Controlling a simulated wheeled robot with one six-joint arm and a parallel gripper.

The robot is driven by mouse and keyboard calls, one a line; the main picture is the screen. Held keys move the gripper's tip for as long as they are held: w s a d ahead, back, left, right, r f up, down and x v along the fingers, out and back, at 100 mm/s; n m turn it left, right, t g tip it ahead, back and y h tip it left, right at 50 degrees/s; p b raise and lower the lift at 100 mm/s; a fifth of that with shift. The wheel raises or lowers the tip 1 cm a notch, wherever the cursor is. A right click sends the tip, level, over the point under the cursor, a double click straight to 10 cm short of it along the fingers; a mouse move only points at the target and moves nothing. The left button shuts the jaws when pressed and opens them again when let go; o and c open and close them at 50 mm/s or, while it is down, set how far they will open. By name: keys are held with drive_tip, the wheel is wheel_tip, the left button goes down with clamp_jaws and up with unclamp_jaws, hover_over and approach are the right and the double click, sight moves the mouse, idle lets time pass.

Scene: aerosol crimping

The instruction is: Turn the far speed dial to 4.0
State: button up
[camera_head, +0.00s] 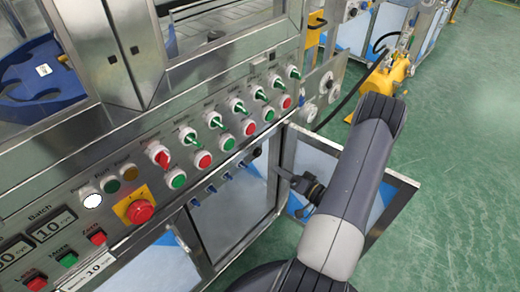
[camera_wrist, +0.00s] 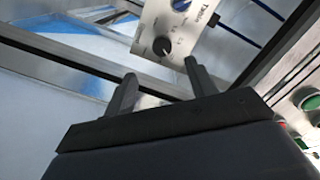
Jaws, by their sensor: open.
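In the wrist view a small black round dial (camera_wrist: 162,46) with a light pointer mark sits on a pale printed plate (camera_wrist: 192,30). A blue knob (camera_wrist: 181,4) is on the same plate. The printed scale is too small to read surely. My gripper (camera_wrist: 160,72) is open and empty, its two fingers apart, with the dial showing beyond and between the tips. In the head view a black dial (camera_head: 257,152) is at the right end of a row of blue knobs (camera_head: 212,189) under the buttons. My gripper (camera_head: 283,177) is to its right, apart from it, partly hidden by my arm.
Green and red buttons (camera_head: 204,160) and green switches line the sloped panel above. A red emergency stop (camera_head: 140,211) is at left. An open framed door (camera_head: 399,190) stands behind my arm. Green floor (camera_head: 455,170) is clear at right.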

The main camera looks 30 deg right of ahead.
sight(258, 155)
drive_tip(key=shift+m, duration=0.6)
drive_tip(key=b+x, duration=0.1)
drive_tip(key=x, duration=0.9)
drive_tip(key=shift+w+a+r, duration=0.1)
drive_tip(key=shift+w, duration=0.2)
drive_tip(key=c, duration=1)
